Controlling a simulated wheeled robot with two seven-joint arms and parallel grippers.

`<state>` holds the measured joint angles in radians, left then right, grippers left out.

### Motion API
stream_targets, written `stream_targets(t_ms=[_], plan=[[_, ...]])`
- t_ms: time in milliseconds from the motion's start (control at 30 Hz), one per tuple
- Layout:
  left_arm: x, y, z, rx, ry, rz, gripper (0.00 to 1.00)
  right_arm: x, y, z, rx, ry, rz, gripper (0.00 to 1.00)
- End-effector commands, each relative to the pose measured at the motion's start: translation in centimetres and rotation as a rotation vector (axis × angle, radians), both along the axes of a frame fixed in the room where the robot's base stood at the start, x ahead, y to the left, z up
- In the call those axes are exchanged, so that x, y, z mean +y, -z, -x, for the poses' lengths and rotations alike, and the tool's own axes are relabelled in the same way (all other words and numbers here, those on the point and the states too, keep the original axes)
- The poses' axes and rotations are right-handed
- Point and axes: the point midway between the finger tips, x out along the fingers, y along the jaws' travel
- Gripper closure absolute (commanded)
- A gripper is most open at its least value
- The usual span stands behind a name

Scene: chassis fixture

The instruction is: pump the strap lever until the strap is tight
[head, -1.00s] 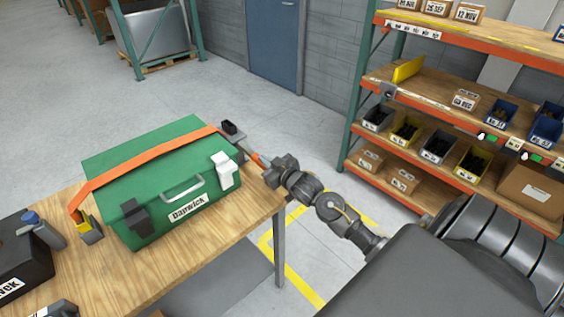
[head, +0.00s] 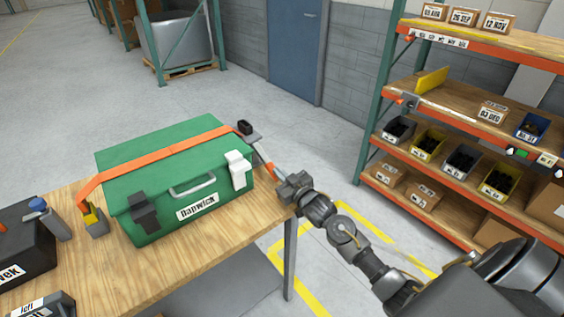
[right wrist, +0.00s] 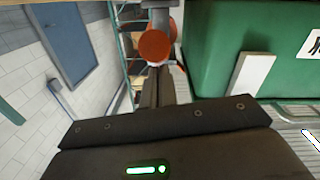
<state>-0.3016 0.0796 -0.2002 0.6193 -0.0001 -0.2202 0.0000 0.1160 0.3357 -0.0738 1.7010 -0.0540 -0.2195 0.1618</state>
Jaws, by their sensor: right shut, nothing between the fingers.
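A green case (head: 175,190) stands on the wooden table with an orange strap (head: 165,160) running over its lid. The strap ends at the right in a dark ratchet (head: 246,130). A lever with an orange grip (head: 267,168) slants down from the ratchet, past the table's edge. My right gripper (head: 280,182) is at the lever's lower end. In the right wrist view, the fingers (right wrist: 159,78) are shut and empty, just below the round orange lever end (right wrist: 155,46). I cannot tell whether they touch it. My left gripper is not in view.
The wooden table (head: 190,255) ends just right of the case. A black case (head: 25,240) and a yellow-and-grey strap fitting (head: 94,220) are at the left. A shelf rack (head: 460,120) with bins stands at the right. Floor is clear between.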

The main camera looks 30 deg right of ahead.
Motion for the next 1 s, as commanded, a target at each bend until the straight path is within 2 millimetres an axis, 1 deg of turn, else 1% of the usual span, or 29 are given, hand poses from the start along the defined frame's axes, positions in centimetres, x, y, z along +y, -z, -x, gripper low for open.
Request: stream_targets(t_ms=[33, 267, 333, 500, 700, 833, 1000], plan=[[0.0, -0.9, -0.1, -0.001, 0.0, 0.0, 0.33, 0.1, -0.6, 0.1, 0.004, 0.0, 0.0, 1.0], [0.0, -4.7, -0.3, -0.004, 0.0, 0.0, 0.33, 1.4, -4.0, 0.8, 0.002, -0.014, 0.0, 1.0], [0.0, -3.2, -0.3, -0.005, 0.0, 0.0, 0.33, 1.3, -2.3, 2.2, 0.006, -0.014, 0.001, 1.0], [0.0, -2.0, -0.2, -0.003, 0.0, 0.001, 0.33, 0.7, -1.6, 5.8, 0.003, -0.012, 0.002, 1.0], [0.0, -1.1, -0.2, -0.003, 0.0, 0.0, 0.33, 0.3, -1.1, 9.0, 0.001, -0.009, 0.001, 1.0], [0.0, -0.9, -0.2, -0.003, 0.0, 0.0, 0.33, 0.2, -1.0, 10.1, 0.0, -0.009, 0.001, 1.0], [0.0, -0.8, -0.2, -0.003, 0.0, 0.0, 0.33, 0.2, -1.1, 10.6, -0.001, -0.01, 0.001, 1.0]])
